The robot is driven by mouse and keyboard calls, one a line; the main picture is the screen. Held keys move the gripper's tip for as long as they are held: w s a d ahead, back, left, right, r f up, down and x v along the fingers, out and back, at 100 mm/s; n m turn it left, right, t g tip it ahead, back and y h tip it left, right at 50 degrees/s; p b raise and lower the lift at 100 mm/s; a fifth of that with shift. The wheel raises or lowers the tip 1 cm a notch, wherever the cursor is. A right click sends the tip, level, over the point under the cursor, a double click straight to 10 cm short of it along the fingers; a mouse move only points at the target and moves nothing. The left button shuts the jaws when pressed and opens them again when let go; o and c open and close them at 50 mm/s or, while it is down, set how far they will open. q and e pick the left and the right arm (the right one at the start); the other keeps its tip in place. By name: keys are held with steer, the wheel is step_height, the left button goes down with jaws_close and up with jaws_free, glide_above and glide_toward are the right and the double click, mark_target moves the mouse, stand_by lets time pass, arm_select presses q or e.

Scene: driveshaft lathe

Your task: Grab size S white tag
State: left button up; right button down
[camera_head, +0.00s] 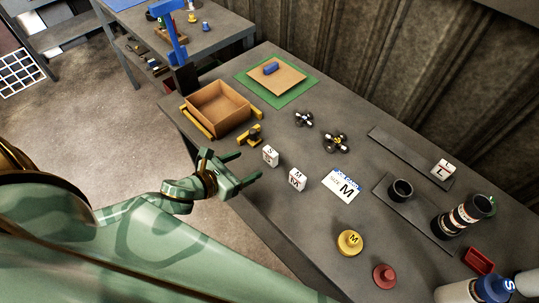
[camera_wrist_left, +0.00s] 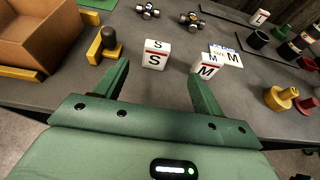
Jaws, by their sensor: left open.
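The white tag marked S (camera_head: 270,156) stands on the grey table near its front edge. It also shows in the left wrist view (camera_wrist_left: 155,55), just beyond and between my fingertips. My left gripper (camera_head: 249,165) is open and empty, with its fingers pointing at the S tag and apart from it. In the left wrist view the open fingers (camera_wrist_left: 160,80) frame the tag, with the right finger close to a white M tag (camera_wrist_left: 206,66). That M tag also shows in the head view (camera_head: 297,180), right of the S tag. My right gripper is not in view.
A brown box (camera_head: 218,112) with yellow handles stands left, near a yellow-black part (camera_head: 250,136). Dark jointed parts (camera_head: 335,142) lie behind.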

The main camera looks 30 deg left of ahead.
mark_target(268, 155)
arm_select(q)
steer(key=x, duration=0.7)
steer(key=shift+w+d+f+b, duration=0.2)
steer(key=shift+w+b, duration=0.1)
steer(key=shift+b, duration=0.1)
steer(key=x, duration=0.3)
steer(key=b+x, duration=0.1)
steer(key=x, duration=0.1)
steer(key=shift+a+f, duration=0.25)
steer(key=shift+a, duration=0.05)
steer(key=shift+w+d+f, duration=0.15)
steer(key=shift+w, duration=0.3)
steer(key=shift+s, duration=0.1)
steer(key=shift+c, duration=0.3)
arm_select(e)
steer(key=shift+s+f, duration=0.25)
steer(key=shift+f, duration=0.75)
arm_select(q)
steer(key=c, duration=1)
arm_select(e)
steer(key=shift+d, duration=0.15)
